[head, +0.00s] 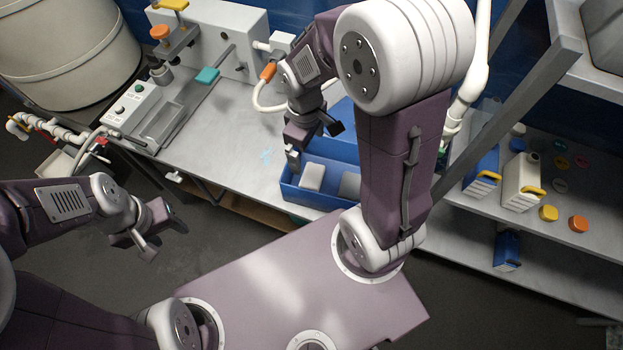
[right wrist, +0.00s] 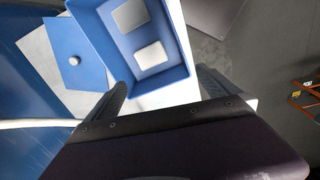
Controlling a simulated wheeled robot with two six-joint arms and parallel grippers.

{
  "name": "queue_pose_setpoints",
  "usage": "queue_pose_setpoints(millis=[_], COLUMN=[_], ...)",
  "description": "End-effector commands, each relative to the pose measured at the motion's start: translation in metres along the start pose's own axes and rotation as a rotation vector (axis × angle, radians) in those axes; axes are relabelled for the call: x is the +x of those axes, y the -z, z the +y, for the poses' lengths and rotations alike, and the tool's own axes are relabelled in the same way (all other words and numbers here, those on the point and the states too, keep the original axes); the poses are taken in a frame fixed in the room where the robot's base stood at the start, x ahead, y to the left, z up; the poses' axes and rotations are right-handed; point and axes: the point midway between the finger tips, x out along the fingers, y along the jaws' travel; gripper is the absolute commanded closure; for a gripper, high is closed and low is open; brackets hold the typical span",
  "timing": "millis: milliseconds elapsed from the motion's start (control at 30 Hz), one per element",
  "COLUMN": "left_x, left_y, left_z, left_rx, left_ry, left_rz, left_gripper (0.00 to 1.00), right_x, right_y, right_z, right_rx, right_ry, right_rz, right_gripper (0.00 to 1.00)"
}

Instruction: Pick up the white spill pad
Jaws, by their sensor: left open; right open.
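The white spill pad (head: 313,176) lies in the left part of an open blue box on the bench. In the right wrist view a brighter white pad (right wrist: 151,56), seemingly the same one, lies in the box's end closer to my fingers. A greyer pad (head: 350,186) lies beside it, apart. My right gripper (head: 314,145) is open and empty, above the box's back left side; its fingers (right wrist: 160,88) spread wide in the right wrist view. My left gripper (head: 164,237) is open and empty, off the bench at the left.
The blue box (head: 292,193) has raised walls around the pads. A blue lid with a knob (right wrist: 72,60) lies beside it. A bench device with a teal part (head: 207,75) stands left on the bench.

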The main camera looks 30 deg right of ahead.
Motion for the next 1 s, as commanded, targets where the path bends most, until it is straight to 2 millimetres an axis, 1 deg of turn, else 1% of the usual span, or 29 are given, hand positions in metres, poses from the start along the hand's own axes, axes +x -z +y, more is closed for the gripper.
queue_pose_setpoints(millis=[33, 100, 167, 233, 300, 333, 400, 533, 567, 733, 800, 933, 1000], left_x=[0.024, 0.043, 0.057, 0.073, 0.085, 0.088, 0.091, 0.088, 0.089, 0.093, 0.093, 0.093, 0.096], left_y=[-0.003, -0.005, -0.006, -0.008, -0.009, -0.009, -0.01, -0.009, -0.009, -0.01, -0.01, -0.01, -0.01], left_z=[-0.001, -0.001, -0.001, -0.002, -0.002, -0.002, -0.002, -0.002, -0.002, -0.002, -0.002, -0.002, -0.002], left_rx=[0.0, 0.0, 0.0, 0.0, 0.0, 0.0, 0.0, 0.0, 0.0, 0.0, 0.0, 0.0, 0.0], left_ry=[0.0, 0.0, 0.0, 0.0, 0.0, 0.0, 0.0, 0.0, 0.0, 0.0, 0.0, 0.0, 0.0], left_rz=[-0.001, -0.001, -0.001, -0.001, -0.001, -0.001, -0.001, 0.0, 0.0, 0.0, 0.0, 0.0, 0.0], left_gripper=[0.52, 0.52, 0.52, 0.52, 0.52, 0.52, 0.52, 0.52, 0.52, 0.52, 0.52, 0.52, 0.52], right_x=[0.028, 0.054, 0.076, 0.104, 0.128, 0.136, 0.144, 0.143, 0.145, 0.172, 0.177, 0.181, 0.191], right_y=[0.008, 0.017, 0.024, 0.029, 0.031, 0.029, 0.025, 0.025, 0.024, 0.02, 0.019, 0.019, 0.016], right_z=[0.009, 0.022, 0.031, 0.038, 0.041, 0.039, 0.037, 0.037, 0.036, 0.035, 0.035, 0.035, 0.034], right_rx=[-0.069, -0.154, -0.2, -0.213, -0.211, -0.21, -0.208, -0.206, -0.206, -0.205, -0.205, -0.205, -0.206], right_ry=[-0.001, 0.001, 0.005, 0.012, 0.025, 0.034, 0.047, 0.047, 0.048, 0.049, 0.047, 0.047, 0.049], right_rz=[-0.023, -0.057, -0.083, -0.108, -0.126, -0.137, -0.15, -0.15, -0.15, -0.151, -0.15, -0.149, -0.152], right_gripper=[0.0, 0.0, 0.0, 0.0, 0.0, 0.0, 0.0, 0.0, 0.0, 0.0, 0.0, 0.0, 0.0])
